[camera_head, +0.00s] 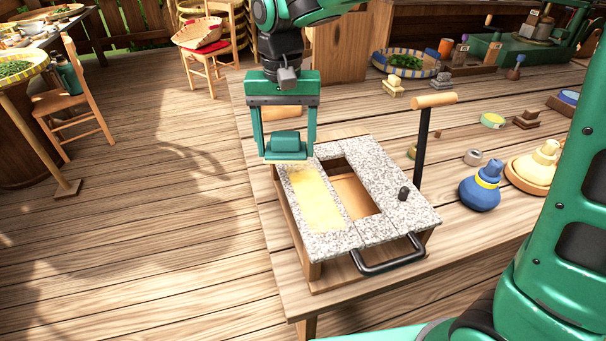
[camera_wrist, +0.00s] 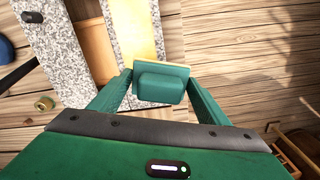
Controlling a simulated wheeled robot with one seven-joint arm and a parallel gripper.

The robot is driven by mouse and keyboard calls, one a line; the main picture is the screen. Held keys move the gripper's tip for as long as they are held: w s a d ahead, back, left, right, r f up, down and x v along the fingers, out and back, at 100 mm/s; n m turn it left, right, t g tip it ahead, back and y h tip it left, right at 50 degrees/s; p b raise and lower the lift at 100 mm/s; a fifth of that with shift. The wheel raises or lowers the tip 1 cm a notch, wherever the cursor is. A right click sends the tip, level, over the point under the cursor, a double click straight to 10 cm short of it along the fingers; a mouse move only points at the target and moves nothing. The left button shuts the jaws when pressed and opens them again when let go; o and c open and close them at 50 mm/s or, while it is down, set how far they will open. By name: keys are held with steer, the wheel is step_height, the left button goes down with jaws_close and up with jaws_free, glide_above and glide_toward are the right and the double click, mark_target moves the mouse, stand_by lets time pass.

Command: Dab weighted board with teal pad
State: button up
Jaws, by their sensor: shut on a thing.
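My gripper (camera_head: 285,143) is shut on the teal pad (camera_head: 285,138), a small block with a teal grip and a pale yellowish underside. In the wrist view the teal pad (camera_wrist: 160,84) sits between the two green fingers. The weighted board (camera_head: 381,185) is a speckled grey stone top on a wooden box, with a rectangular opening and a yellow smeared strip (camera_head: 316,199) on its left slab. The pad is over or just past the far end of that strip; whether it touches the slab I cannot tell. A black U-shaped handle (camera_head: 388,259) sticks out at the front.
A black post with a wooden crossbar (camera_head: 434,100) rises at the board's right. A blue pot (camera_head: 480,189) and a cream pot on a wooden plate (camera_head: 534,170) stand to the right. The table's left edge is close to the box. Small blocks and a basket (camera_head: 406,63) lie behind.

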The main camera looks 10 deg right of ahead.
steer(key=shift+r, duration=0.95)
steer(key=shift+a, duration=0.1)
